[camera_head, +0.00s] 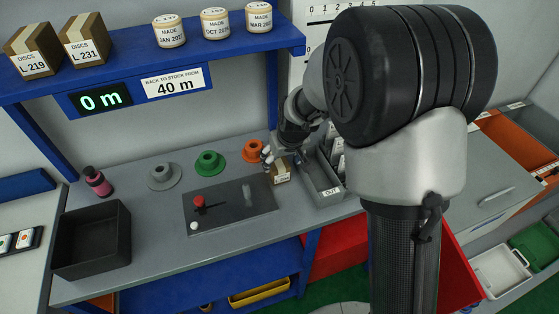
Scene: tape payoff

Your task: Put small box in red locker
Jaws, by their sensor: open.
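A small brown cardboard box (282,173) with a white label sits on the grey bench, beside the right edge of the dark plate. My gripper (269,160) is open, low over the bench at the box's upper left. Its fingers are small in view, and I cannot tell whether they touch or straddle the box. A red locker or bin (338,247) shows below the bench's right end. My arm hides its middle, and more red shows to the right of the arm.
A grey tray (322,180) stands just right of the box. Grey (164,176), green (210,163) and orange (254,151) spools stand behind the dark plate (230,205). A black bin (92,240) is at left. The blue shelf (230,53) overhangs the bench.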

